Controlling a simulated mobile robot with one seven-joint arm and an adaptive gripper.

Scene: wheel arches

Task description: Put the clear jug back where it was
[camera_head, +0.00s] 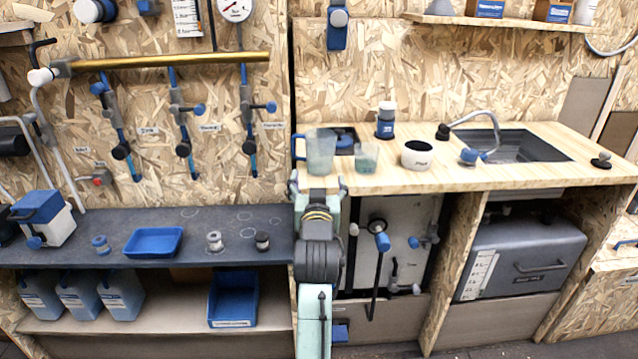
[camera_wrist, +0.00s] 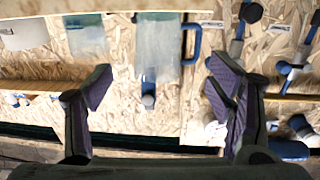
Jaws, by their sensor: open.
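The clear jug (camera_head: 320,152) with a blue handle on its left stands at the left front of the wooden counter (camera_head: 450,178). In the wrist view, which looks upside down, the jug (camera_wrist: 157,45) is beyond my fingertips, with its handle on the right. My gripper (camera_wrist: 158,82) is open and empty, its two dark fingers apart with the jug in line with the gap. In the head view my arm rises in front of the counter edge just below the jug and hides most of my gripper. Whether a finger touches the jug cannot be told.
A smaller clear beaker (camera_head: 366,158) stands close to the right of the jug, then a white cup (camera_head: 417,155). The sink (camera_head: 510,146) is further right. The lower dark shelf (camera_head: 190,225) on the left has a blue tray (camera_head: 153,242) and drawn circles.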

